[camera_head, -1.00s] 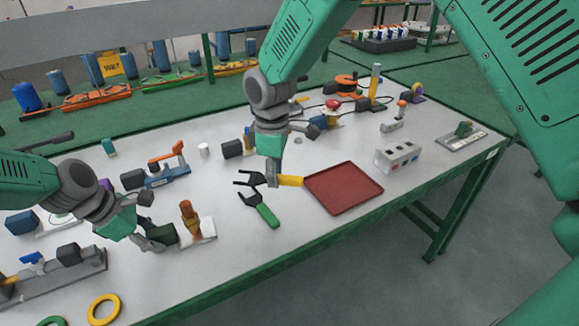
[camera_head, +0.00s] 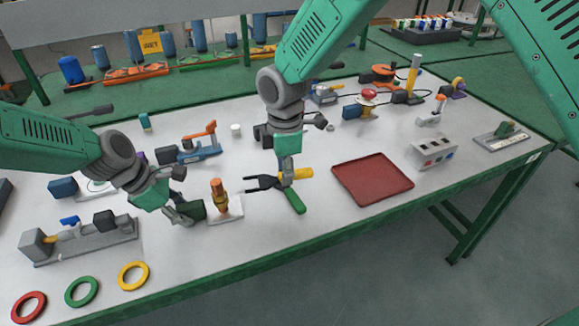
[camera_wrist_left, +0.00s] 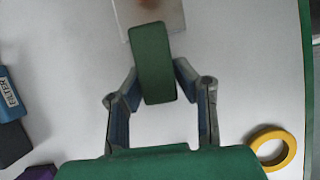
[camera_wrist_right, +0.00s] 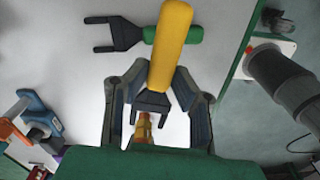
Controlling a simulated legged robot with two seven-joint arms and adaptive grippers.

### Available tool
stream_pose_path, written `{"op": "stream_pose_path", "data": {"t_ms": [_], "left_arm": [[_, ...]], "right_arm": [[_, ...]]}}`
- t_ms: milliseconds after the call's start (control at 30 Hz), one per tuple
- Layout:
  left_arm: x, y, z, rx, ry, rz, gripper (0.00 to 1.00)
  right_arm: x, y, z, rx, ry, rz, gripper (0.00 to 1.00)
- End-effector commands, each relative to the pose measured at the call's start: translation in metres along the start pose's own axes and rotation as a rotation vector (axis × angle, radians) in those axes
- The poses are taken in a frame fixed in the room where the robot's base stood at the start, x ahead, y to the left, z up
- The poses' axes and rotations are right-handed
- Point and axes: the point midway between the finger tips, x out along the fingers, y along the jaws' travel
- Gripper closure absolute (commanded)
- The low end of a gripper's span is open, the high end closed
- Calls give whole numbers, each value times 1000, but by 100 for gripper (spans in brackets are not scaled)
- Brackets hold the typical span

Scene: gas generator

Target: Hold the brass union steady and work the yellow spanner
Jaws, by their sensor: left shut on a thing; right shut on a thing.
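The brass union (camera_head: 218,198) stands upright on a white plate (camera_head: 230,213). It also shows at the right wrist view's bottom (camera_wrist_right: 143,127). My left gripper (camera_head: 183,211) is shut on a dark green block (camera_wrist_left: 154,65) just left of the union. The block reaches over the plate's edge; whether it joins the union I cannot tell. My right gripper (camera_head: 288,181) is shut on the yellow spanner (camera_wrist_right: 172,45), whose dark open jaws (camera_head: 261,183) point left towards the union, apart from it in the head view. The fingertips' grip is partly hidden.
A green spanner (camera_head: 294,201) lies under the yellow one. A red tray (camera_head: 372,178) is to the right. Yellow (camera_head: 134,276), green (camera_head: 82,292) and red (camera_head: 29,307) rings lie front left. A blue tool with an orange lever (camera_head: 190,147) stands behind the union.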

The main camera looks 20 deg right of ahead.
Motion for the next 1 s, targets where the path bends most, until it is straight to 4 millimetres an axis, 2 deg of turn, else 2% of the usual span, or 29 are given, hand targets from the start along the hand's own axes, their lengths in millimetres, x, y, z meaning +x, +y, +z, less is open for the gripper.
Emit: {"op": "stream_pose_path", "data": {"t_ms": [233, 600, 1000], "left_arm": [[0, 0, 0, 0, 0, -1, 100], [0, -1, 0, 0, 0, -1, 100], [1, -1, 0, 1, 0, -2, 100]], "right_arm": [[19, 0, -18, -1, 0, 0, 100], [18, 1, -54, 0, 0, 2, 100], [17, 0, -69, 2, 1, 1, 100]]}}
